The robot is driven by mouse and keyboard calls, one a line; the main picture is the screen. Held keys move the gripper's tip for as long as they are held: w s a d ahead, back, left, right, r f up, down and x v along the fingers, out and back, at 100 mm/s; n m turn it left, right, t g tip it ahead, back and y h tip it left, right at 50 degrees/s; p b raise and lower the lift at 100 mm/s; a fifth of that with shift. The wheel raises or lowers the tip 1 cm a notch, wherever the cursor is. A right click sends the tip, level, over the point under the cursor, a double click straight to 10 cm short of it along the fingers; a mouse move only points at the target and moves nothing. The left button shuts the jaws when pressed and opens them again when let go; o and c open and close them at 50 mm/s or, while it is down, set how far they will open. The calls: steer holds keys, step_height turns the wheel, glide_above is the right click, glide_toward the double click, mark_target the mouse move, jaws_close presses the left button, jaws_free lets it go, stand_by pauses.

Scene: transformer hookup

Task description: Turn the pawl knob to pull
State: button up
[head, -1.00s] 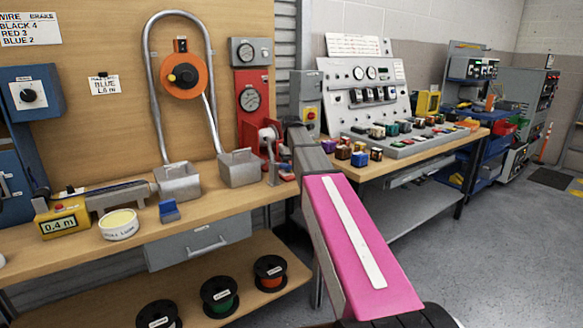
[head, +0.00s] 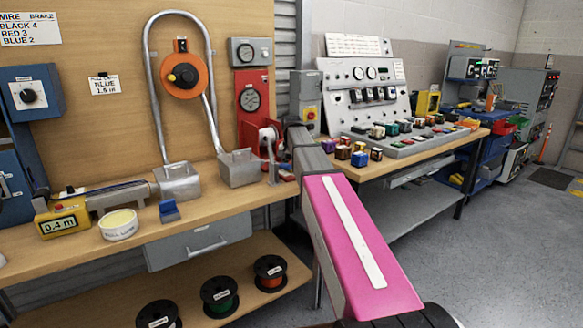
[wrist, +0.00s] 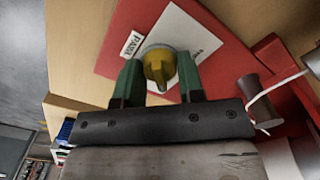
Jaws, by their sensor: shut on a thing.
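The pawl knob (wrist: 158,66) is a yellow round knob with a raised grip ridge, on a white label plate (wrist: 176,40) fixed to a red panel (wrist: 115,62). My gripper (wrist: 159,78) has its green fingers on either side of the knob and is shut on it. The ridge lies roughly along the picture's vertical. In the head view, my arm reaches to the red winch stand (head: 268,140); the knob and fingertips are hidden there.
A grey cylindrical post (wrist: 255,98) with a white cord stands close to the right of my fingers. The bench (head: 125,245) holds a yellow length meter (head: 62,218) and metal boxes (head: 238,168). A red gauge panel (head: 252,98) stands behind. Open floor lies to the right.

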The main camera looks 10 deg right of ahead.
stand_by(0.3)
steer(key=o, duration=0.9)
step_height(320, 180, up, 11)
steer(key=shift+f, duration=0.1)
